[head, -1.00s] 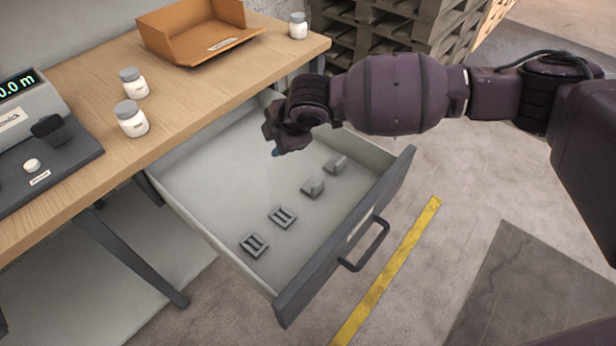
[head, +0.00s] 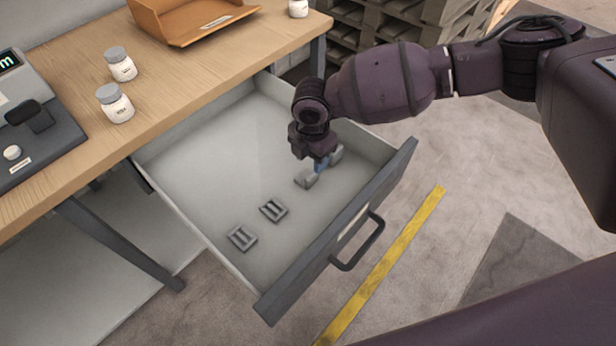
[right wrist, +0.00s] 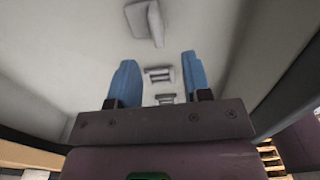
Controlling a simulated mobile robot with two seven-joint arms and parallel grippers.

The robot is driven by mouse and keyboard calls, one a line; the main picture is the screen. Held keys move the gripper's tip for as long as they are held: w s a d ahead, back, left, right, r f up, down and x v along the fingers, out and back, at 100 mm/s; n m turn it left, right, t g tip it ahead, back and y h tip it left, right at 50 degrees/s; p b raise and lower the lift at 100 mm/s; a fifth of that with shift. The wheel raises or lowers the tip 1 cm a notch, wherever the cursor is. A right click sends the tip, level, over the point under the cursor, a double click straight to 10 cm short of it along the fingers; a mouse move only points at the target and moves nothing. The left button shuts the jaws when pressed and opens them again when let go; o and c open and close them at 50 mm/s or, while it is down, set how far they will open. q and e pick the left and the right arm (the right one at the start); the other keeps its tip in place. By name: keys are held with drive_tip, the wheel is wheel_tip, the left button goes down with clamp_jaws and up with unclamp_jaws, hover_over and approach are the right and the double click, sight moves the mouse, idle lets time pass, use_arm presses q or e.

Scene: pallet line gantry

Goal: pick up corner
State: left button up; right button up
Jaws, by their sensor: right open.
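Two small grey corner pieces lie in the open drawer (head: 190,160). My right gripper is open and empty, pointing down into the drawer. In the right wrist view its blue fingers (right wrist: 158,60) are apart, with one corner (right wrist: 145,22) beyond their tips. Whether the fingers touch a corner cannot be told. My left gripper is out of view.
The wooden bench (head: 170,85) borders the left, holding white jars (head: 115,103) and an orange tray (head: 190,32).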

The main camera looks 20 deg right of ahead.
sight(312, 174)
drive_tip(key=shift+f, duration=0.9)
drive_tip(key=shift+w+f, duration=0.1)
drive_tip(key=shift+f, duration=0.3)
wheel_tip(312, 174, down, 4)
drive_tip(key=shift+w+d+f+b, duration=0.1)
drive_tip(key=shift+b, duration=0.75)
drive_tip(key=shift+f, duration=0.3)
drive_tip(key=c, duration=0.7)
clamp_jaws()
drive_tip(key=shift+r, duration=0.1)
